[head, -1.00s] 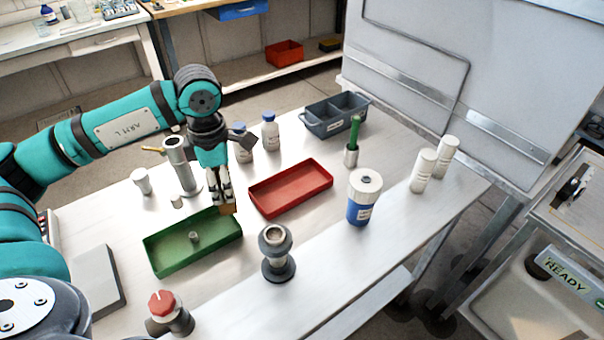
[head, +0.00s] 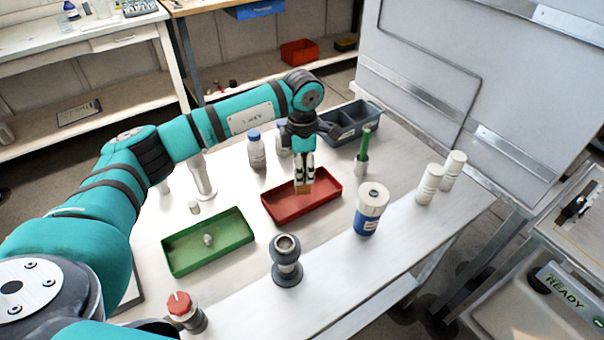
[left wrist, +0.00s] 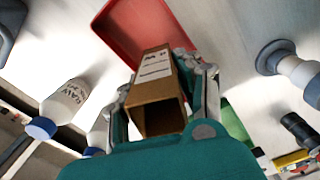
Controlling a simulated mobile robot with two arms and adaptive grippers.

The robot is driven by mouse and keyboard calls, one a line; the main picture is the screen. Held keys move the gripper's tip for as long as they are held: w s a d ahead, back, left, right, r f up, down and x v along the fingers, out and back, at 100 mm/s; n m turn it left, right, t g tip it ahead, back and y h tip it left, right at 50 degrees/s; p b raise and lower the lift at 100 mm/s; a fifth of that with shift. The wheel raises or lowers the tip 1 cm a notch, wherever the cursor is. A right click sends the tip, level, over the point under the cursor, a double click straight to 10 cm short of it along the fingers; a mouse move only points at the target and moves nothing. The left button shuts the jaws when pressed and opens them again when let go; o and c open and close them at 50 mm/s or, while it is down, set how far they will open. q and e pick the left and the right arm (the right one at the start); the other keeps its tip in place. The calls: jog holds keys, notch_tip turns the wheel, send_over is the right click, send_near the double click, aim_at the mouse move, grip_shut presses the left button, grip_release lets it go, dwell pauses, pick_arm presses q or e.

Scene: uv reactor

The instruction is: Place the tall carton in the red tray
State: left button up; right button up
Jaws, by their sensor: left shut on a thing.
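The tall carton (left wrist: 157,88) is a brown box with a white label, held between the fingers of my left gripper (left wrist: 163,92) in the left wrist view. In the head view its brown lower end (head: 303,188) shows below the fingertips of my left gripper (head: 304,178). The gripper points down over the red tray (head: 318,208), which is shallow, rectangular and otherwise looks empty. The red tray also shows beyond the carton in the left wrist view (left wrist: 122,34). I cannot tell whether the carton touches the tray floor. My right gripper is not in view.
A green tray (head: 184,264) with a small grey item lies at left. A grey divided bin (head: 370,118), white bottles with blue caps (head: 257,152) and a green-handled tool (head: 364,148) stand behind. A blue-and-white jar (head: 369,212) and a dark grey fixture (head: 286,268) stand in front.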

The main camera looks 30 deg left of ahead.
pick_arm(q)
notch_tip(320, 180, down, 2)
jog(key=shift+s+f+p, duration=0.1)
jog(key=shift+f+p, duration=0.1)
jog(key=shift+p, duration=0.3)
jog(key=shift+f, duration=0.4)
jog(key=o, duration=1)
jog(key=shift+o, duration=0.2)
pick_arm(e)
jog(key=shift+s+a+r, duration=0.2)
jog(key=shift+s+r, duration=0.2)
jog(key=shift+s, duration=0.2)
